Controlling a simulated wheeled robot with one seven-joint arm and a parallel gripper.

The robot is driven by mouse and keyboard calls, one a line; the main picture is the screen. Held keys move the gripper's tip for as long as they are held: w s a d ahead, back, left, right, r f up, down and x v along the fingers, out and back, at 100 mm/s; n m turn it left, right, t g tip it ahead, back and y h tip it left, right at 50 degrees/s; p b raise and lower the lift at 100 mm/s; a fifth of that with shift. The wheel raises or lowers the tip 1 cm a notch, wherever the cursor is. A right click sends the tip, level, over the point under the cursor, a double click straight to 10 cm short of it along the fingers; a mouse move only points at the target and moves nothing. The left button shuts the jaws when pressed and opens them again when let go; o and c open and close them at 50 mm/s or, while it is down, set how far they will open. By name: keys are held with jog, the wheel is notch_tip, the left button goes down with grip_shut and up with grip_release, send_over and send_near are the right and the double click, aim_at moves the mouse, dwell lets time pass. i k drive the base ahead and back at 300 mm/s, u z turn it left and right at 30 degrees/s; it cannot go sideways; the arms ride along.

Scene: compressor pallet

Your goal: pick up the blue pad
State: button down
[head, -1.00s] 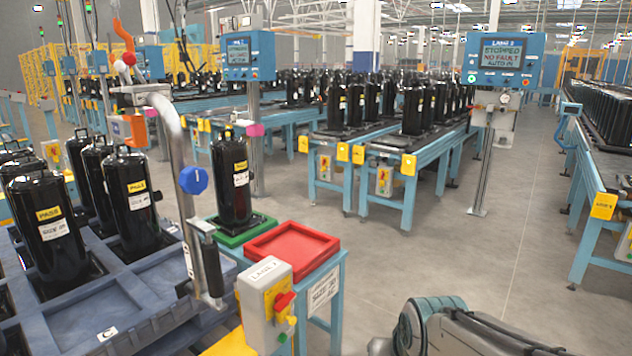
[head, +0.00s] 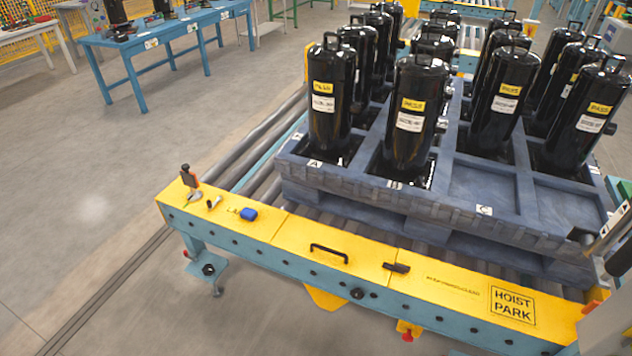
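A small blue pad (head: 248,214) lies on the yellow top plate (head: 265,228) of the conveyor's front rail, left of the middle of the head view. It sits apart from the other small items on that plate. My gripper is not in view.
Left of the pad are a small bolt-like part (head: 214,202) and an upright clamp (head: 189,180). To the right are a black handle (head: 329,253) and a black block (head: 396,268). Behind stands a blue pallet (head: 400,193) with several black compressors. The floor at left is clear.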

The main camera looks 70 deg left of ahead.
aim_at(248, 213)
jog(key=u, duration=3.35)
jog(key=i, duration=1.85)
jog(key=z, duration=0.55)
